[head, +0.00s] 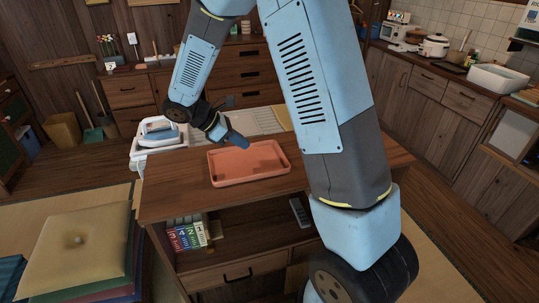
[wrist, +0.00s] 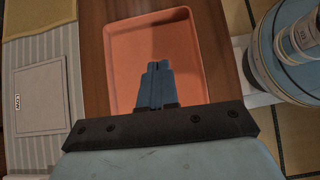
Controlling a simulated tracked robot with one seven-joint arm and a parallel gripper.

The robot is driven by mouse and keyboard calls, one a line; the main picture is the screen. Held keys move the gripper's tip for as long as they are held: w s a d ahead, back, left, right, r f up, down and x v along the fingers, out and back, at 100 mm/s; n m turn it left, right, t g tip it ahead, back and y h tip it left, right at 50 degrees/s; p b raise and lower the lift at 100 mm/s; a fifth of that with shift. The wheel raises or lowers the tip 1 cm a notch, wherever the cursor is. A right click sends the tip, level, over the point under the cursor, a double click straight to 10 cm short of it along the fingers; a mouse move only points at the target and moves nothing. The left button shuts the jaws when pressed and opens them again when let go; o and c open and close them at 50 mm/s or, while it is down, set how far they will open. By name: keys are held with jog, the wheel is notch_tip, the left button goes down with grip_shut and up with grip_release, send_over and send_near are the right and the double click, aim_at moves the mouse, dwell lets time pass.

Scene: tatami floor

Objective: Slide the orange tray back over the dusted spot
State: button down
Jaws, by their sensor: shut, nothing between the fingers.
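The orange tray (head: 249,179) lies flat on the wooden table (head: 170,203). It looks empty, and in the wrist view the tray (wrist: 122,80) shows its raised rim and a shadow falling on its floor. My gripper (head: 238,142) is shut with nothing between its fingers. Its blue fingertips (wrist: 159,68) point toward the tray's inside, overlapping the tray in the picture; I cannot tell whether they touch it. No dusted spot can be made out on the visible table top; the wood under the tray is hidden.
A ribbed light mat with a grey panel (wrist: 39,98) lies beside the tray. A light blue and white appliance (head: 158,133) stands at the table's left end. Books (head: 186,233) sit on the shelf below. Stacked cushions (head: 78,240) are at the left. Bare table top lies left of the tray.

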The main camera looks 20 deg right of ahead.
aim_at(284, 160)
jog(key=shift+d+f, duration=0.3)
jog(key=shift+f, duration=0.2)
jog(key=x, duration=0.8)
jog(key=shift+d+f, duration=0.1)
jog(key=d, duration=0.3)
jog(key=shift+d+f, duration=0.15)
jog(key=shift+f, duration=0.1)
jog(key=shift+d, duration=0.6)
